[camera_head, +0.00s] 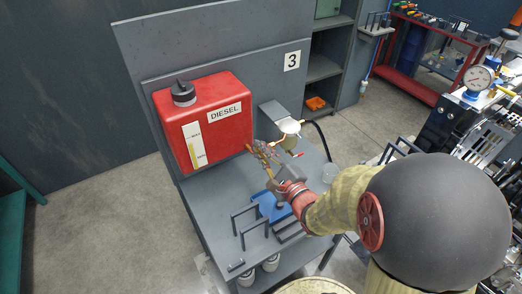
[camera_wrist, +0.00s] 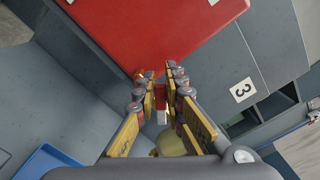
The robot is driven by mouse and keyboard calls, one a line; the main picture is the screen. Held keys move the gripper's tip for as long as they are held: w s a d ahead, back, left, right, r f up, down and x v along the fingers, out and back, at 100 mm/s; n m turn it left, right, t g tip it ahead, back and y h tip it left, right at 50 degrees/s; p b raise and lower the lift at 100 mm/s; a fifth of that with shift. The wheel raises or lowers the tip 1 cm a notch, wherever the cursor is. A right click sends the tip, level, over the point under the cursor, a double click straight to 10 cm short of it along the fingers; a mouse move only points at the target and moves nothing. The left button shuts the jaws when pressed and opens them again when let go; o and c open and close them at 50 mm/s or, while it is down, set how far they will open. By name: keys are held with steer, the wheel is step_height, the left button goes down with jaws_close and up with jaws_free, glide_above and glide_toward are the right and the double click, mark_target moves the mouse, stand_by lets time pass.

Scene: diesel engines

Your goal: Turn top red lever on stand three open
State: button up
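The red diesel tank (camera_head: 205,120) stands on stand three, the grey workbench (camera_head: 205,205) with a panel marked 3. Small pipe fittings with a white round part (camera_head: 289,126) sit to the right of the tank. A red lever end (camera_head: 300,154) shows beside them. My gripper (camera_head: 262,150) is in front of the tank's lower right side. In the wrist view my gripper (camera_wrist: 160,78) has its fingers apart, with a small red part (camera_wrist: 171,92) seen between them. Whether the fingers touch it cannot be told. The top lever is largely hidden by the fingers.
A blue tray (camera_head: 268,207) and dark handle-like frames (camera_head: 250,222) are on the bench below my gripper. Grey shelves (camera_head: 322,68) stand behind to the right. Engine parts with a gauge (camera_head: 478,78) are at the right. The left floor is clear.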

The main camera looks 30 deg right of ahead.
steer(key=o, duration=0.5)
steer(key=shift+c, duration=0.2)
steer(key=shift+s, duration=0.1)
steer(key=s, duration=0.7)
steer(key=shift+s, duration=0.4)
steer(key=shift+d, duration=0.1)
steer(key=shift+c, duration=0.2)
